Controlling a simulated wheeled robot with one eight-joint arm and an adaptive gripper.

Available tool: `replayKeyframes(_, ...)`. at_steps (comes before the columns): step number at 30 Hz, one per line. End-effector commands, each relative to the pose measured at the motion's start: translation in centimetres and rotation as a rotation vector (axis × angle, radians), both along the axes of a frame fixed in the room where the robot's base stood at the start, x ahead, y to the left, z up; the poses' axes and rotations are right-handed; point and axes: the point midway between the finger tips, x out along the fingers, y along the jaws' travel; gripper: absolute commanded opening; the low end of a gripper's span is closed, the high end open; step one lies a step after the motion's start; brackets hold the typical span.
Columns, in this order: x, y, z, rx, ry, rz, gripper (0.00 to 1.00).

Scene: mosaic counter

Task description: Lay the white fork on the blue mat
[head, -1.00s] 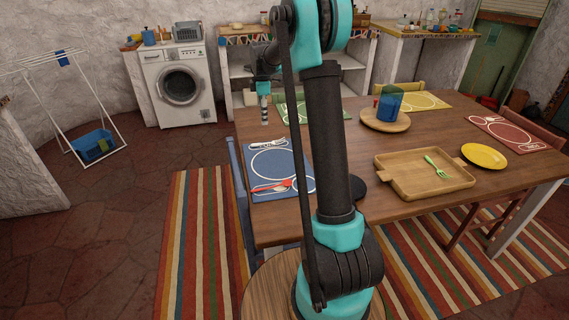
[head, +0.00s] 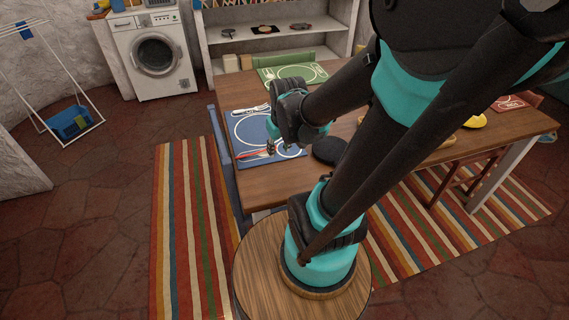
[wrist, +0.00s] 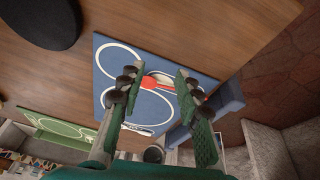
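The blue mat (head: 238,140) lies at the table's left end, printed with a white plate outline and smaller outlines. A thin white utensil, apparently the white fork (head: 250,109), lies along the mat's far edge; it shows small in the wrist view (wrist: 138,129), so its tines are unclear. A red utensil (head: 250,155) lies on the mat's near part. My gripper (head: 271,148) is low over that near part. In the wrist view my gripper (wrist: 157,75) is open, its fingers either side of the red utensil (wrist: 149,83). I cannot tell its exact height.
A dark round item (head: 329,150) sits right of the mat. A green mat (head: 290,73) lies at the table's far side. A blue chair (head: 222,165) stands against the left edge. My arm hides much of the table's right side.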

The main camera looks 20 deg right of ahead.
Motion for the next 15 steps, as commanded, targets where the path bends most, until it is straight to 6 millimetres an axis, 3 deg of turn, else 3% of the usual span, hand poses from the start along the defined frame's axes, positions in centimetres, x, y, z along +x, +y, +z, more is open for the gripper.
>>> replayKeyframes(3, -3.0, -0.1, -1.5, 0.033, -0.024, -0.097, 0.34)
replayKeyframes(6, -4.3, -0.2, -2.2, 0.051, -0.035, -0.145, 0.34)
replayKeyframes(15, -4.8, -0.2, -2.5, 0.059, -0.041, -0.169, 0.34)
